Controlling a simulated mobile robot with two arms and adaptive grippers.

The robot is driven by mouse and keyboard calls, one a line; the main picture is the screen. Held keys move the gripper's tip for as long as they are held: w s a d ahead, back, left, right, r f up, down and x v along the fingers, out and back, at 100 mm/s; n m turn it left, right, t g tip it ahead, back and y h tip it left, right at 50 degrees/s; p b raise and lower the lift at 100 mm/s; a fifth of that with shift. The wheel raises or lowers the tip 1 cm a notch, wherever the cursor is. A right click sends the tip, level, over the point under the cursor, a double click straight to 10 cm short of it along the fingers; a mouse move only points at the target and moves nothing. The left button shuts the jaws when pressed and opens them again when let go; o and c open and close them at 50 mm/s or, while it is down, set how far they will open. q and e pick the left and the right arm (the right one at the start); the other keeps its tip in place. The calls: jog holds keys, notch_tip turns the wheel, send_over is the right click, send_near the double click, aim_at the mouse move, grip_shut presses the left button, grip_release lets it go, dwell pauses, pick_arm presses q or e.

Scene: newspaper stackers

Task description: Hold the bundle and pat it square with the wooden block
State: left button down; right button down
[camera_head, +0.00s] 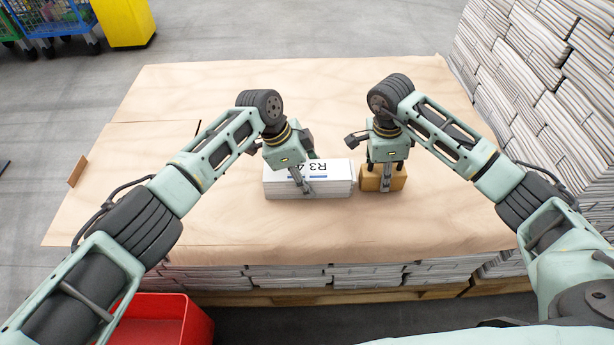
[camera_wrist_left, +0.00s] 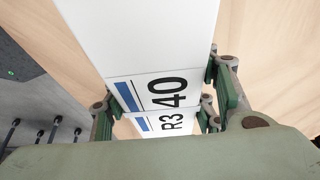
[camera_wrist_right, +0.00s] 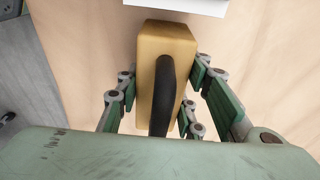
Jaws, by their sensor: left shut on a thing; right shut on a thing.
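The bundle (camera_head: 336,182) is a white stack with a labelled top sheet reading "R3 40" and a blue bar. It lies on the brown paper sheet; the left wrist view shows its white top (camera_wrist_left: 140,40). My left gripper (camera_head: 303,184) is shut on the bundle across its sides. The wooden block (camera_head: 397,181) is tan with a dark handle and stands just right of the bundle, a narrow gap between them. My right gripper (camera_head: 384,182) is shut on the block, whose yellowish top and handle show in the right wrist view (camera_wrist_right: 178,35).
A tall newspaper stack (camera_head: 560,80) rises at the right. A red bin (camera_head: 160,318) stands at the lower left.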

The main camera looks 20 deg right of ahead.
aim_at(369, 170)
jog(key=shift+w+a, duration=0.2)
jog(key=shift+a, duration=0.55)
jog(key=shift+w+a, duration=0.15)
jog(key=shift+a, duration=0.6)
pick_arm(q)
jog(key=shift+d, duration=0.15)
pick_arm(e)
jog(key=shift+a, duration=0.3)
dwell(0.4)
jog(key=shift+d, duration=0.1)
jog(key=shift+s+d, duration=0.2)
jog(key=shift+d, duration=0.7)
jog(key=shift+s+d, duration=0.2)
jog(key=shift+d, duration=0.7)
jog(key=shift+r, duration=0.1)
jog(key=shift+r, duration=3.45)
